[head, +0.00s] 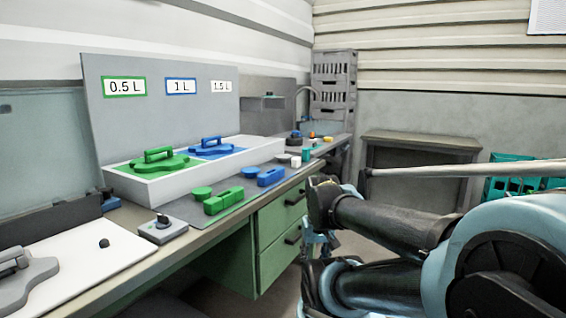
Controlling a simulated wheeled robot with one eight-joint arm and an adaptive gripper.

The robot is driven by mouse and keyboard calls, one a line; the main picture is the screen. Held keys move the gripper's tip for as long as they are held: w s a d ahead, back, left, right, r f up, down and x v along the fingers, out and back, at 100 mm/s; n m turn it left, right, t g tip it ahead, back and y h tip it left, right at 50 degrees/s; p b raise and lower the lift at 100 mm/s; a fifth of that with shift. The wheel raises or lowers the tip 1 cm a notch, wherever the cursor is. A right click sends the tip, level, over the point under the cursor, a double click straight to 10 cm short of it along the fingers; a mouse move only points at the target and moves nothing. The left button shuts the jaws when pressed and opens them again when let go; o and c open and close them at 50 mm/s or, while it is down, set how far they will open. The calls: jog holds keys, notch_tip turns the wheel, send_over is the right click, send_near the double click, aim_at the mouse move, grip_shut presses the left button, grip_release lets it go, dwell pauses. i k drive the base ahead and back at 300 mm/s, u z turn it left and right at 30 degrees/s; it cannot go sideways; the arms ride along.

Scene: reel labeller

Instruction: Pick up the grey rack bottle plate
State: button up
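A grey plate with a raised handle (27,284) lies on a white board at the lower left, cut off by the picture's left edge. A grey back panel with labels 0.5 L, 1 L and 1.5 L (158,92) stands behind a white rack (150,190). A green plate (150,163) sits below 0.5 L and a blue plate (212,148) below 1 L. I see no grey plate with a handle below 1.5 L. My arm is folded at the right, well away from the plates. My gripper (318,238) seems partly hidden among the arm links; its fingers are not clear.
Green and blue blocks and round pieces (224,201) lie on a dark mat in front of the rack. A small box with a knob (163,228) stands nearer. A bench with green drawers (280,235) runs along the wall. Stacked grey crates (333,85) stand behind.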

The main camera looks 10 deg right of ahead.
aim_at(282, 158)
jog(key=u, duration=0.05)
jog(key=k, duration=0.55)
jog(key=z, duration=0.9)
jog(key=i, duration=1.95)
jog(key=u, duration=0.35)
